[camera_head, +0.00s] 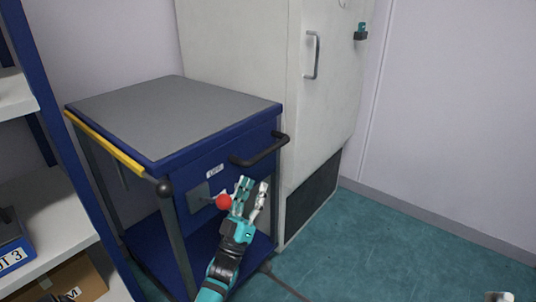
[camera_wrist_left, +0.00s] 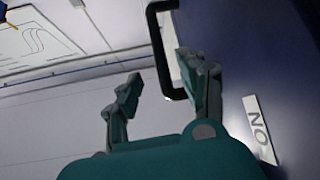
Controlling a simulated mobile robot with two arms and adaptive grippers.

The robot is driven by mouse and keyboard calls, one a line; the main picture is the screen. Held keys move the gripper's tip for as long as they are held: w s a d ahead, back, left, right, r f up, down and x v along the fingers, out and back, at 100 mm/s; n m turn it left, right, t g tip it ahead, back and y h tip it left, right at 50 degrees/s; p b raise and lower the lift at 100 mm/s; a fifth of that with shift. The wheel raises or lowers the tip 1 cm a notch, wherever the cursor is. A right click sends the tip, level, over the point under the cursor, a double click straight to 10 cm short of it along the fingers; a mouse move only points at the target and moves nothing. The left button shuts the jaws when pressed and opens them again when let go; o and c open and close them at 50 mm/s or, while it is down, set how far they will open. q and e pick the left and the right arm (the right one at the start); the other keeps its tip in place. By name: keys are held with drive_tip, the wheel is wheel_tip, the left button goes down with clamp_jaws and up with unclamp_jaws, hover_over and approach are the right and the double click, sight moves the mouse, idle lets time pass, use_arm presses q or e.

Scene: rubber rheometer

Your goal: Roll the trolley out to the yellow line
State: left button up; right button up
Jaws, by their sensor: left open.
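The trolley (camera_head: 212,148) is blue with a grey top and stands beside the tall white cabinet. Its dark handle (camera_head: 262,152) sticks out from the front panel. In the left wrist view the handle (camera_wrist_left: 158,45) is at the top, beyond the fingers. My left gripper (camera_head: 252,185) is open and empty in front of the trolley's front panel, below the handle. It also shows in the left wrist view (camera_wrist_left: 162,90), its right finger close to the panel. I cannot tell whether it touches. A red ball knob (camera_head: 223,202) sits just left of the gripper. No yellow floor line shows.
A white cabinet (camera_head: 248,45) stands right behind the trolley. A shelf rack (camera_head: 48,205) with boxes is close on the left. A yellow strip (camera_head: 105,142) runs along the trolley's left edge.

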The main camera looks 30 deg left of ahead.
sight(267, 152)
use_arm(q)
drive_tip(key=b+x, duration=0.1)
drive_tip(key=x, duration=0.9)
use_arm(e)
drive_tip(key=s+r+t, duration=0.1)
drive_tip(key=s+r+t+y, duration=0.1)
drive_tip(key=s+r, duration=0.1)
drive_tip(key=shift+d+t, duration=0.2)
drive_tip(key=shift+t, duration=0.2)
use_arm(q)
clamp_jaws()
use_arm(e)
drive_tip(key=shift+w, duration=0.1)
